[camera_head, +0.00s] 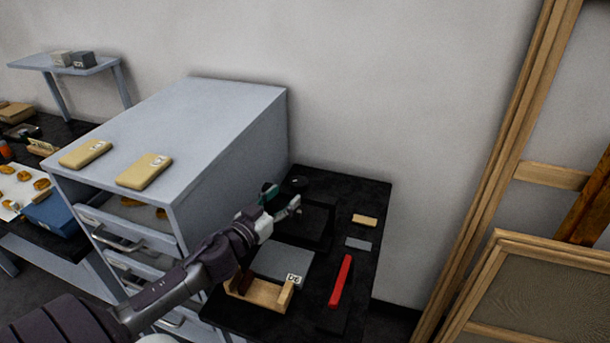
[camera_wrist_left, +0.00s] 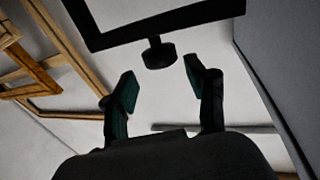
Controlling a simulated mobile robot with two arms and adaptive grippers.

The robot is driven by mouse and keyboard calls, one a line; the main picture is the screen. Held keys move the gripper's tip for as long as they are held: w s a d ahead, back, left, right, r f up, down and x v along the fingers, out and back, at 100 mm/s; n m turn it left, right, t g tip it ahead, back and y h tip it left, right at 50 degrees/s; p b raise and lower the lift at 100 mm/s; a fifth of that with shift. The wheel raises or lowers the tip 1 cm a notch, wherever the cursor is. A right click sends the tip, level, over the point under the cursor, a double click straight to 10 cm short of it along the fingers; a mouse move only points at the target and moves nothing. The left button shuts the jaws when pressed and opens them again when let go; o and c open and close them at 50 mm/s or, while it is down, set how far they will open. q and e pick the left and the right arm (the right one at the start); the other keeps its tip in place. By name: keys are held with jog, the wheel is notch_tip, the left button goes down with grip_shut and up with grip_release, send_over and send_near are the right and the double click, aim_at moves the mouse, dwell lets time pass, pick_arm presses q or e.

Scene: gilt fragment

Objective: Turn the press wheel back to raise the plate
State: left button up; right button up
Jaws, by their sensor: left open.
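The press is a dark frame (camera_head: 318,226) standing on the black table, hard to make out against it. Its small black round wheel (camera_head: 296,181) appears at the top of the frame. In the left wrist view the wheel (camera_wrist_left: 158,54) sticks out from the black frame (camera_wrist_left: 160,25). My left gripper (camera_head: 282,198) is open and empty beside the wheel. In the left wrist view the wheel lies just beyond the gap between the fingertips (camera_wrist_left: 160,78), apart from both fingers. The plate is too dark to tell. My right gripper is out of view.
A grey drawer cabinet (camera_head: 215,110) stands close on the left. On the black table (camera_head: 365,195) are a red bar (camera_head: 341,281), a wooden holder (camera_head: 260,291), a grey slab (camera_head: 283,263) and small blocks (camera_head: 364,220). Wooden frames (camera_head: 520,240) lean at the right.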

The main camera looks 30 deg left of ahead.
aim_at(304, 178)
pick_arm(q)
jog(key=w+p, duration=0.1)
jog(key=w, duration=0.7)
jog(key=shift+w+d+p, duration=0.1)
jog(key=shift+w+p, duration=0.2)
jog(key=shift+w, duration=0.4)
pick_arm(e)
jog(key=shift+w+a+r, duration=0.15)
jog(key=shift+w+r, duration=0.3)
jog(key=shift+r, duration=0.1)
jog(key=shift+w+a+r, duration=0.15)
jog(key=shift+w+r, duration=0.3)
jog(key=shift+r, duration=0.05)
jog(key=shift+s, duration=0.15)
pick_arm(q)
jog(key=c, duration=0.8)
jog(key=shift+w+d+f, duration=0.1)
jog(key=shift+w+f, duration=0.05)
jog(key=shift+c, duration=0.9)
